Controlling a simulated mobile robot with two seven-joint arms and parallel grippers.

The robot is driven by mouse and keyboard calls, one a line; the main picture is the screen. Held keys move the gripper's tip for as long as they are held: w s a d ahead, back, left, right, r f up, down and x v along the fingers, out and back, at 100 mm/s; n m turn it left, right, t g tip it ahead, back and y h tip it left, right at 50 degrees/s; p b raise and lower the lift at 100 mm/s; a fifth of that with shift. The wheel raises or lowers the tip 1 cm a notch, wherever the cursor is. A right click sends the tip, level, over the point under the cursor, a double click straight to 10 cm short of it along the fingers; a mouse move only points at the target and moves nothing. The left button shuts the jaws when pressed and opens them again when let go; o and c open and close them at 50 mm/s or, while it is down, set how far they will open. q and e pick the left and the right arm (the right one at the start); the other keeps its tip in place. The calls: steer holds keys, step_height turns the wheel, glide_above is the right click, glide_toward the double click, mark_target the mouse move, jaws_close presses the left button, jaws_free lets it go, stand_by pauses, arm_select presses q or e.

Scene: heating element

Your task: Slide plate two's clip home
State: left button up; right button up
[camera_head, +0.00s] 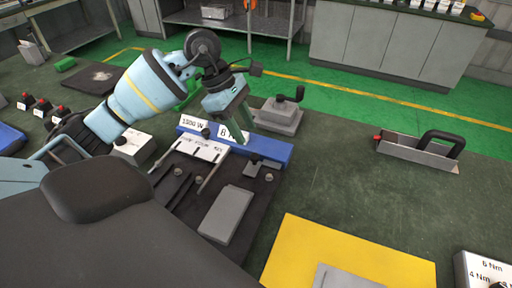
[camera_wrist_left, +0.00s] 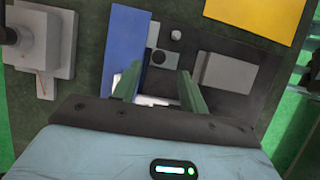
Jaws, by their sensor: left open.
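My left gripper (camera_head: 240,131) is open over the blue bar, its two green fingers pointing down. In the left wrist view, the open left gripper (camera_wrist_left: 159,70) has a small dark block with a round knob (camera_wrist_left: 158,57) between and beyond its fingertips; nothing is held. That block (camera_head: 254,164) sits by the bar's right part in the head view. I cannot tell for sure whether it is plate two's clip. A white lettered plate (camera_head: 201,149) lies in front of the bar; a bit of white shows between the fingers in the wrist view. My right gripper is not in view.
The blue bar (camera_head: 276,151) carries white labels. A grey flat block (camera_head: 227,214) lies on the dark mat. A grey block with a black handle (camera_head: 279,115) stands behind the bar. A yellow sheet (camera_head: 322,249) lies at right; the green bench between is clear.

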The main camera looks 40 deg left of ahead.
mark_target(254, 155)
arm_select(q)
steer(key=x, duration=0.5)
steer(key=a+x, duration=0.1)
steer(key=x, duration=0.1)
steer(key=shift+s+d+f, duration=0.1)
steer(key=shift+d+f, duration=0.15)
steer(key=shift+f, duration=0.3)
steer(key=shift+y, duration=0.3)
jaws_close()
